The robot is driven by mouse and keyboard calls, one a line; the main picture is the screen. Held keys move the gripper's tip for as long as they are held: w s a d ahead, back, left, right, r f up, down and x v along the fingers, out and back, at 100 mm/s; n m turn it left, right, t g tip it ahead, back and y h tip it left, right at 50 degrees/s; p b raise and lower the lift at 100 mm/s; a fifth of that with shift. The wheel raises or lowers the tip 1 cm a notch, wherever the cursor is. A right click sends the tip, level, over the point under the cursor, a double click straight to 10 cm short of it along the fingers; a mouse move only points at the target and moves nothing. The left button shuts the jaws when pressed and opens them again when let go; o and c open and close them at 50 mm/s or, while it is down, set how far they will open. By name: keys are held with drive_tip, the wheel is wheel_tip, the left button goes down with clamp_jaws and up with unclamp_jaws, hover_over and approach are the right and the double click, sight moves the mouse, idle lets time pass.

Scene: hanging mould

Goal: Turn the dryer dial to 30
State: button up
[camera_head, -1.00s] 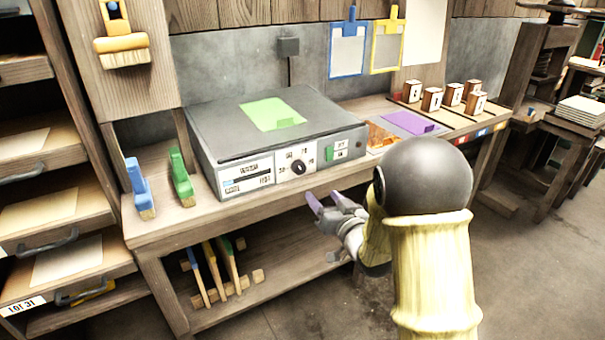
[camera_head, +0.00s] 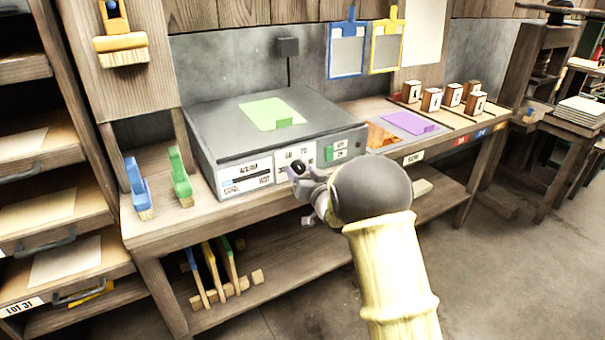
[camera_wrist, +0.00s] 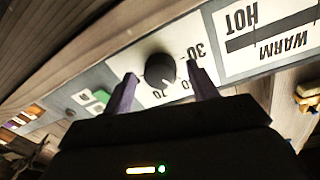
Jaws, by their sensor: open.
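The dryer (camera_head: 222,146) is a grey box on the bench with white label panels on its front. Its round black dial (camera_wrist: 160,70) sits on a white panel, with 30 and 70 readable around it in the wrist view. The dial's setting is too small to tell. My gripper (camera_wrist: 162,82) is open, its purple fingers on either side of the dial in that view. I cannot tell whether they touch it. In the head view my gripper (camera_head: 301,178) is at the dryer's front and partly hides the dial panel.
A green sheet (camera_head: 268,113) lies on the dryer's top. A green switch (camera_head: 338,151) is to the right of the dial. A blue brush (camera_head: 137,188) and a green brush (camera_head: 180,178) stand to the left on the bench. The bench edge runs below the dryer's front.

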drive_tip(key=c, duration=1)
drive_tip(key=shift+f+n+b, duration=0.1)
drive_tip(key=shift+n+b, duration=0.3)
drive_tip(key=shift+b, duration=0.05)
drive_tip(key=n+b, duration=0.4)
drive_tip(key=n, duration=0.1)
drive_tip(key=shift+f+b, duration=0.15)
drive_tip(key=shift+b, duration=0.2)
drive_tip(key=n+b, duration=0.3)
drive_tip(key=n, duration=0.2)
drive_tip(key=shift+y+b, duration=0.4)
drive_tip(key=shift+n+b, duration=0.4)
drive_tip(key=shift+n, duration=0.4)
drive_tip(key=shift+r, duration=0.2)
